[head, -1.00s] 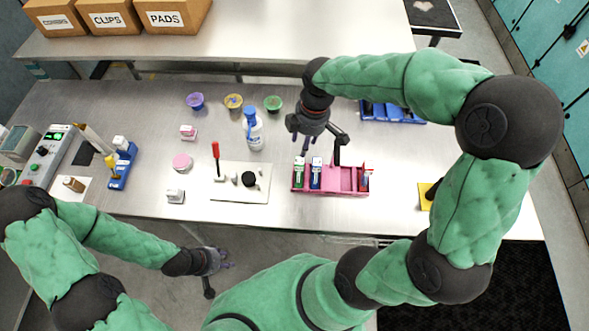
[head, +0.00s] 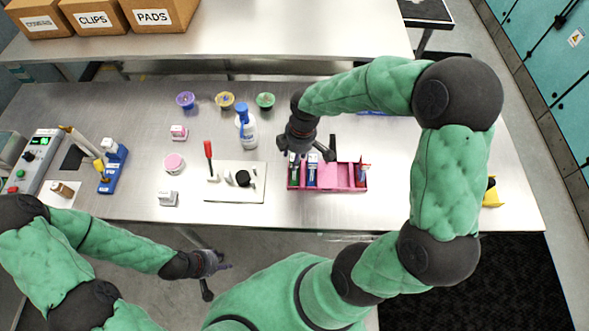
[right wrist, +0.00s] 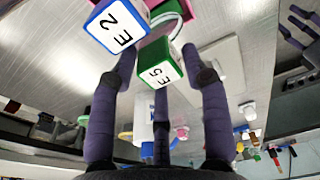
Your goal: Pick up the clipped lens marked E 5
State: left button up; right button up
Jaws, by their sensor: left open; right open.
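The lens marked E 5 is a green-and-white block (right wrist: 158,68). In the right wrist view its marked end lies between the fingers of my right gripper (right wrist: 160,75), which is open. In the head view a green-edged block (head: 294,174) stands at the left end of the pink rack (head: 340,187), just below my right gripper (head: 303,158). A blue-and-white block marked E 2 (right wrist: 117,28) is close beside it, near one finger. Whether the fingers touch either block I cannot tell. My left gripper (head: 217,264) is open and empty, in front of the table.
Another block (head: 362,172) stands at the rack's right end, past empty slots. A white board with a red-handled tool (head: 250,195) lies left of the rack. A white bottle with a blue cap (head: 246,130) stands behind. Small bowls (head: 225,101) are at the back.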

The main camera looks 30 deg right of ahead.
jog(key=shift+f, duration=0.65)
grip_shut()
jog(key=shift+r, duration=0.1)
